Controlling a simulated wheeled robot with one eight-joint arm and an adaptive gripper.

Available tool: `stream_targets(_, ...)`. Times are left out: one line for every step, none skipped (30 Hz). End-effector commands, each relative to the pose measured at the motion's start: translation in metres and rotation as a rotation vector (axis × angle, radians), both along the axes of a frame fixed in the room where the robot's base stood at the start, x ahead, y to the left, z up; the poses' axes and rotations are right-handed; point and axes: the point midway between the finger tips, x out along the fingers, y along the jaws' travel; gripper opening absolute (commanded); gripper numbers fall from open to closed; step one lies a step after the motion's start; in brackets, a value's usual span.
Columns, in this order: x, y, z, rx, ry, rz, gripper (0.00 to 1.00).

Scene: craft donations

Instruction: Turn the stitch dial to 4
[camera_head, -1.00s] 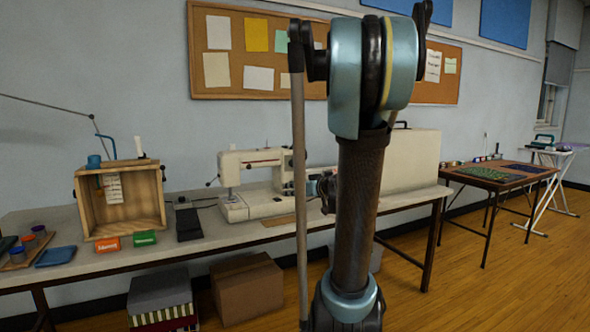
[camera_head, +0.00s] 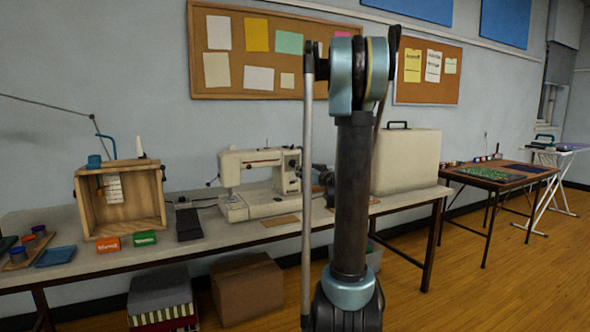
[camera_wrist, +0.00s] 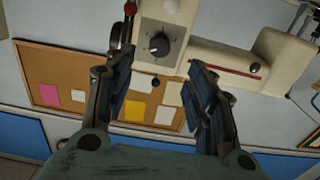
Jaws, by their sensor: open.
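The cream sewing machine (camera_head: 262,172) stands on the long table. In the wrist view its body (camera_wrist: 215,55) appears upside down. The stitch dial (camera_wrist: 160,44), a dark round knob with a pale ring of marks, is on the machine's end. The numbers and the setting are too small to read. My gripper (camera_wrist: 161,58) is open, with one finger on each side of the dial in the picture. I see no contact with it. In the head view my gripper (camera_head: 318,176) is just right of the machine, partly hidden by my arm.
A cream case (camera_head: 408,162) stands on the table to the right. A corkboard (camera_head: 203,85) hangs behind.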

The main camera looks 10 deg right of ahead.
Motion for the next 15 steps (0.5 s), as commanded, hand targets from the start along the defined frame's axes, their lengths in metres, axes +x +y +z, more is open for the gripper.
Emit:
stream_targets(0.010,0.003,0.000,0.000,0.000,0.001,0.50)
stream_targets(0.014,0.005,0.000,0.000,0.000,0.002,0.50)
stream_targets(0.021,0.008,0.000,0.000,0.000,0.002,0.50)
stream_targets(0.026,0.009,0.000,0.000,0.000,0.002,0.50)
stream_targets(0.031,0.010,0.000,0.000,0.000,0.001,0.50)
stream_targets(0.038,0.013,0.000,0.000,0.000,0.001,0.50)
stream_targets(0.043,0.015,0.000,0.000,0.000,0.002,0.50)
stream_targets(0.048,0.016,0.000,0.000,0.000,0.002,0.50)
stream_targets(0.055,0.018,0.000,0.000,0.000,0.002,0.50)
stream_targets(0.060,0.019,0.000,0.000,0.000,0.001,0.50)
stream_targets(0.064,0.021,0.000,0.000,0.000,0.001,0.50)
stream_targets(0.070,0.023,0.000,0.000,0.000,0.001,0.50)
stream_targets(0.074,0.025,0.000,0.000,0.000,0.002,0.50)
stream_targets(0.078,0.026,0.000,0.000,0.000,0.002,0.50)
stream_targets(0.083,0.027,0.000,0.000,0.000,0.001,0.50)
